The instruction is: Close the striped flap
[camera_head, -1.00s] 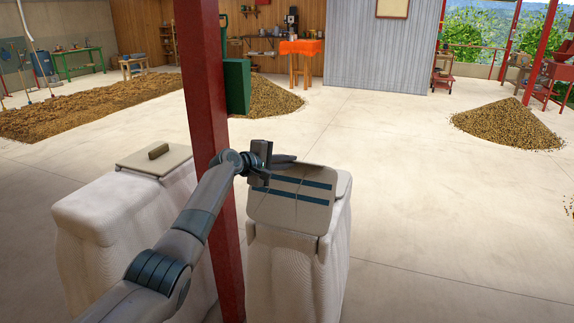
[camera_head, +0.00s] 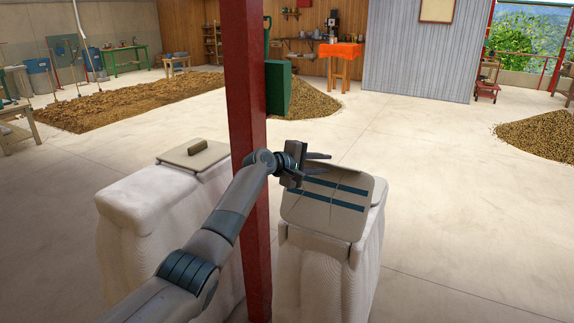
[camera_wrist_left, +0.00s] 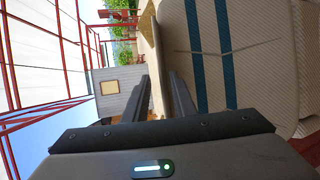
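The striped flap (camera_head: 318,202), beige with two blue stripes, stands tilted on the top of the right pale sack (camera_head: 320,280). Its striped face is toward me, and a pale top part shows behind its right edge. My left gripper (camera_head: 328,164) is at the flap's upper left edge, with its fingers apart and pointing right. In the left wrist view, the striped flap (camera_wrist_left: 260,60) fills the right side, close beside one finger of my left gripper (camera_wrist_left: 155,95). I cannot tell whether a finger touches the flap. My right gripper is not in view.
A red post (camera_head: 247,120) stands just left of the right sack, with my left arm passing in front of it. A left sack (camera_head: 140,205) carries a flat lid with a brown handle (camera_head: 197,148). Clear concrete floor (camera_head: 460,210) lies to the right.

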